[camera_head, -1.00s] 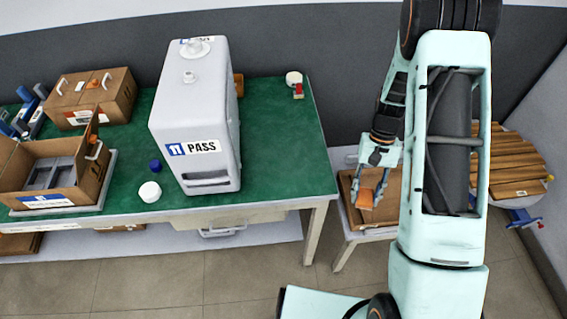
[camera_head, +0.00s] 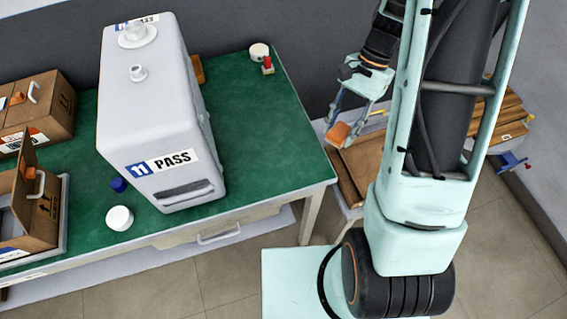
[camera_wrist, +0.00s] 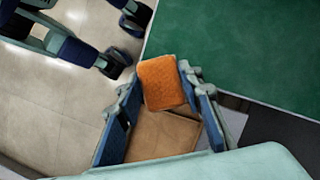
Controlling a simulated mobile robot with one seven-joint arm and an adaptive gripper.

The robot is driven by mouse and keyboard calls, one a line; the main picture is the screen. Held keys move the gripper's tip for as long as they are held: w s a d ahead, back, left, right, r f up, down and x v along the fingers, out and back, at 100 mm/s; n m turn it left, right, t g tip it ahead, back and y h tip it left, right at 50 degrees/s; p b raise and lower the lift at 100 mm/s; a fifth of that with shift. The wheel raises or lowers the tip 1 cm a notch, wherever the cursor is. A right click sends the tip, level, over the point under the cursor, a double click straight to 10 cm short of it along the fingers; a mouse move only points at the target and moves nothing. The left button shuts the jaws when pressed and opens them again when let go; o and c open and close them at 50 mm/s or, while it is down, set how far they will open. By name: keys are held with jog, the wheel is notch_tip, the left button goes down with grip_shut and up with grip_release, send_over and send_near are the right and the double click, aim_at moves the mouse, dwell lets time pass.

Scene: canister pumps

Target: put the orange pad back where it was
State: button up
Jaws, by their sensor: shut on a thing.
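The orange pad (camera_head: 339,134) is held between the fingertips of my gripper (camera_head: 347,122), to the right of the green table. The wrist view shows the orange pad (camera_wrist: 161,83) clamped between the blue-lined fingers of my gripper (camera_wrist: 166,92). Below it is a brown cardboard box or tray (camera_head: 363,165) on a low white stand; its brown surface also shows beneath the pad in the wrist view (camera_wrist: 160,134). The pad appears raised above that surface.
The green table (camera_head: 265,150) carries a large white canister (camera_head: 150,110) with a PASS label, a white cap (camera_head: 119,218), a blue cap (camera_head: 118,184) and cardboard boxes at left. A small red-and-white item (camera_head: 267,65) sits at its back right corner. Wooden slats (camera_head: 500,118) lie right of my arm.

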aim_at(343, 141)
jog(key=s+r+m+b, duration=0.1)
jog(key=m, duration=0.1)
jog(key=s+r+m+t+y+b, duration=0.1)
jog(key=s+m, duration=0.1)
jog(key=shift+d+r+t, duration=0.1)
jog(key=shift+r+t, duration=0.1)
jog(key=shift+t, duration=0.1)
jog(key=w+a+f, duration=0.1)
jog(key=a+f, duration=0.1)
jog(key=a, duration=0.2)
jog(key=a+f+m+b, duration=0.1)
jog(key=a+f, duration=0.2)
jog(key=a, duration=0.1)
jog(key=w+a+f+m+b, duration=0.1)
jog(key=a+f, duration=0.2)
jog(key=a, duration=0.1)
jog(key=shift+w+a+t, duration=0.3)
jog(key=shift+w+a, duration=0.05)
jog(key=shift+a, duration=0.05)
jog(key=shift+a+f, duration=0.15)
jog(key=shift+w+a+f, duration=0.1)
jog(key=shift+a+f, duration=0.05)
jog(key=shift+f, duration=0.75)
jog(key=shift+a+f, duration=0.1)
jog(key=shift+f, duration=0.75)
jog(key=shift+f+b, duration=0.15)
jog(key=shift+b, duration=0.15)
